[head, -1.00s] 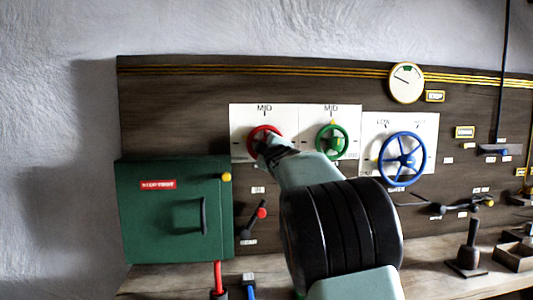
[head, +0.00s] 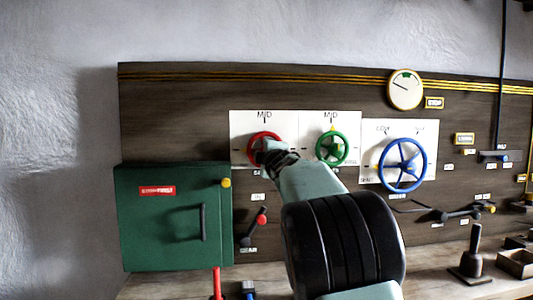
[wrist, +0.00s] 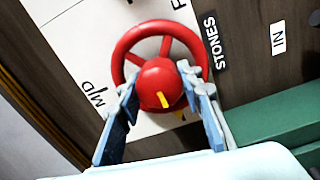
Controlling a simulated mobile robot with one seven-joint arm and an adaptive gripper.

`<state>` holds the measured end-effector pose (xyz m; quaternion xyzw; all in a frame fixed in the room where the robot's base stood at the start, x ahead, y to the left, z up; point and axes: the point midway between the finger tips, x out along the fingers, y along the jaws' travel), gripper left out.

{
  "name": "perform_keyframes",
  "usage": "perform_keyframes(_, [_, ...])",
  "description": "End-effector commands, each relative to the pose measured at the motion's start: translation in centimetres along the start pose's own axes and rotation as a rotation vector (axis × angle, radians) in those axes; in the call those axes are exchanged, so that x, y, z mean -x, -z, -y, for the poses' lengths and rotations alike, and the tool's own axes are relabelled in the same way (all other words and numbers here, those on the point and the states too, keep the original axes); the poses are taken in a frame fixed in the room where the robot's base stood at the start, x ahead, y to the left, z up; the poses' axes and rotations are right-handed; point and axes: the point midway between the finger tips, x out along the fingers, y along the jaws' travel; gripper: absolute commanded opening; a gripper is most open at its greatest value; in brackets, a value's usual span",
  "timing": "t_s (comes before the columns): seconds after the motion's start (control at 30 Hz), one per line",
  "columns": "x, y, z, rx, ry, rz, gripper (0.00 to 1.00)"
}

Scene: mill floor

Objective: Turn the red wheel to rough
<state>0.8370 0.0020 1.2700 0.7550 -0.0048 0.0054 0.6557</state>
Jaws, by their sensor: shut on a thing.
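The red wheel (head: 256,138) is on a white plate at the left of the dark board, with "MID" above it. My gripper and arm cover much of it in the head view. In the wrist view the red wheel (wrist: 128,46) shows its rim, spokes and a round red hub with a yellow mark. My gripper (wrist: 165,98) has one finger on each side of the hub and is shut on the wheel. The "MID" label (wrist: 94,97) is at the left in the wrist view. I cannot read a "rough" label.
A green wheel (head: 346,150) is close on the right, with a blue wheel (head: 421,165) beyond it. A green cabinet (head: 165,235) stands out at lower left. A red-knobbed lever (head: 262,220) is below the wheel. A bench (head: 440,262) with upright handles runs along the bottom.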

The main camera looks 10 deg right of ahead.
Motion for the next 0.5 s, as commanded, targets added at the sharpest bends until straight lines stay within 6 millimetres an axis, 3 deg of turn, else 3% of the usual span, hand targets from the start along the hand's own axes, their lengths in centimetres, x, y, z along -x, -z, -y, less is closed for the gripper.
perform_keyframes(0.1, [0.01,-0.03,-0.09,0.003,-0.001,0.0,0.09])
perform_keyframes(0.13, [0.01,-0.03,-0.09,0.002,-0.001,0.0,0.36])
perform_keyframes(0.27, [0.01,-0.02,-0.08,0.002,-0.001,0.0,0.5])
perform_keyframes(0.5, [0.0,0.0,-0.04,0.0,-0.001,0.0,0.52])
